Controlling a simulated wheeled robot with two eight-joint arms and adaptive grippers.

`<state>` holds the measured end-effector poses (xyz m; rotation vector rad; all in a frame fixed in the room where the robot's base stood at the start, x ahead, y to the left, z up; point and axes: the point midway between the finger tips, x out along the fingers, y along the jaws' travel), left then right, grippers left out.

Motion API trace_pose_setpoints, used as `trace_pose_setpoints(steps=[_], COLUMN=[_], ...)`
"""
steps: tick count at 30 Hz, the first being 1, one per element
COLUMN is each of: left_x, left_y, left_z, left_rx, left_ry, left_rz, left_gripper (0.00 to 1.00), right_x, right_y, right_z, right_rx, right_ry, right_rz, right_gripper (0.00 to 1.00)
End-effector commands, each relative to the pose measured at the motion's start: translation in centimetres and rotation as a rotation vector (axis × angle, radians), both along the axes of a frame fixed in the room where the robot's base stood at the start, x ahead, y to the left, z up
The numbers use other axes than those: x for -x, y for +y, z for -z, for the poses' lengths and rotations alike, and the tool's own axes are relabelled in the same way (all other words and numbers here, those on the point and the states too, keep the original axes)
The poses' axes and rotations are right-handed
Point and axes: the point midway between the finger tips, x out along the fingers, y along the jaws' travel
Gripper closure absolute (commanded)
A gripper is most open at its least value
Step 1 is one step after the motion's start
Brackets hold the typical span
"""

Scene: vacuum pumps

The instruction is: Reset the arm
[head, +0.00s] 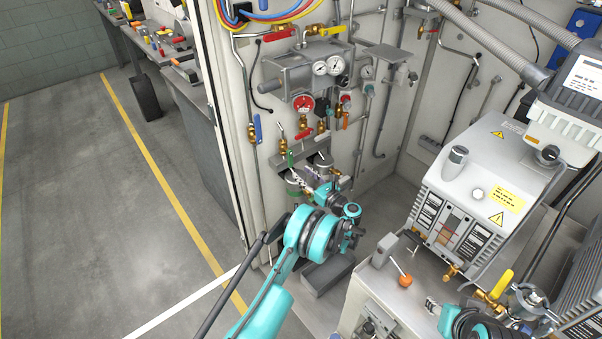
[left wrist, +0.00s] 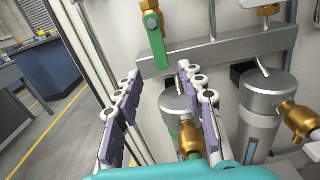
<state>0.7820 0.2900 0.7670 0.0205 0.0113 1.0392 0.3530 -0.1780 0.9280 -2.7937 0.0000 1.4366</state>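My left arm, teal, reaches in from the bottom of the head view to the valve panel. Its gripper (head: 308,190) is in front of two grey cylindrical canisters low on the panel. In the left wrist view the two purple-padded fingers (left wrist: 160,95) are spread apart with nothing held between them. The nearer canister (left wrist: 172,102) with a brass fitting (left wrist: 189,138) stands behind and between the fingers; I cannot tell any contact. A green-handled valve (left wrist: 155,40) is above the fingers. Part of my right arm (head: 480,325) shows at the bottom right; its fingers are not clear.
A second canister (left wrist: 262,105) with a brass fitting (left wrist: 300,118) stands to the right. Pressure gauges (head: 325,67) and several coloured valves are above. A white pump unit (head: 480,180) stands at the right. The grey floor (head: 90,200) at the left is free.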

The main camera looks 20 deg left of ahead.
Motion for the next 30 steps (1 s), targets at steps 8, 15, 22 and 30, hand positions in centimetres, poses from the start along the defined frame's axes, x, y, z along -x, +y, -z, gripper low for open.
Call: trace_pose_setpoints(steps=[8,15,22,30], left_x=[0.0,-0.6,-3.7,-3.7], left_y=[0.0,-0.2,-2.5,-8.1], left_z=[0.0,-1.8,-14.3,-28.7], left_rx=[0.0,-0.033,-0.308,-0.798], left_ry=[0.0,0.016,0.147,0.398], left_rz=[0.0,0.027,0.227,0.49], left_gripper=[0.6,0.6,0.6,0.6], right_x=[0.0,0.0,0.0,0.0], right_y=[0.0,0.0,0.0,0.0], right_z=[0.0,0.0,0.0,0.0], right_rx=[0.0,0.0,0.0,0.0], right_ry=[0.0,0.0,0.0,0.0], right_rz=[0.0,0.0,0.0,0.0], right_gripper=[0.6,0.6,0.6,0.6])
